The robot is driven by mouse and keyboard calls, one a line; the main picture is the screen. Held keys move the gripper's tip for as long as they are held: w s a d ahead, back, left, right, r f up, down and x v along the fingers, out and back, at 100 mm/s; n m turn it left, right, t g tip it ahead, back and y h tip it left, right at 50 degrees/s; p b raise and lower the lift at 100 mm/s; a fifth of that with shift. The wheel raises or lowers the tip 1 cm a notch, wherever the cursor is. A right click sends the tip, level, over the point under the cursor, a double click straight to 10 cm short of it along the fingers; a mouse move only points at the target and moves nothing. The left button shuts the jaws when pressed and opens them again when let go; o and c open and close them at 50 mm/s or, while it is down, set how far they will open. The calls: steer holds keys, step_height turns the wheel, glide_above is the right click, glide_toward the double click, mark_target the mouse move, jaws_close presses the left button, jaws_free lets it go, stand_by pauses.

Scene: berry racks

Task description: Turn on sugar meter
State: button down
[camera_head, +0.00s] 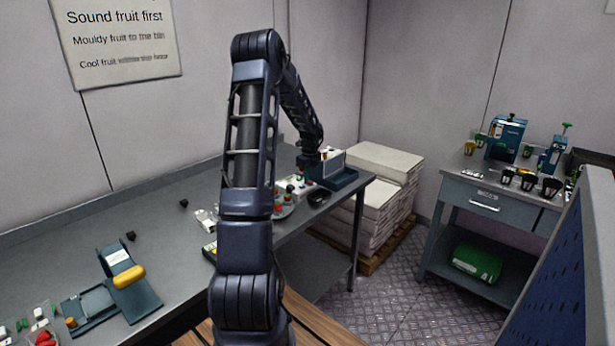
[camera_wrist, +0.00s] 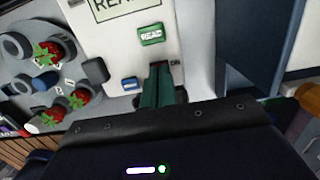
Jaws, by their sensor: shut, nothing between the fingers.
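The sugar meter is a white-faced device in the wrist view (camera_wrist: 180,48). It has a green button marked READ (camera_wrist: 151,34), a blue button (camera_wrist: 129,83) and a display panel (camera_wrist: 125,6) with large letters cut off by the frame edge. My gripper (camera_wrist: 160,68) is shut and empty. Its green fingertips are over the meter's face, below the READ button and right of the blue button; I cannot tell if they touch it. In the head view my gripper (camera_head: 308,163) is low over the far end of the bench, near the small white meter (camera_head: 296,186).
A round grey plate with strawberries and cups (camera_wrist: 20,82) lies left of the meter. White stacked crates (camera_head: 375,190) stand beyond. The middle of the bench (camera_head: 170,235) is mostly clear.

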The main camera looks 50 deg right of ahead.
steer(key=shift+s+f, duration=0.1)
steer(key=shift+s, duration=0.75)
steer(key=shift+r, duration=0.2)
step_height(320, 180, up, 14)
steer(key=s, duration=0.2)
stand_by(0.3)
steer(key=shift+f, duration=0.1)
steer(key=shift+w, duration=0.15)
steer(key=shift+w+a, duration=0.1)
steer(key=shift+w, duration=0.45)
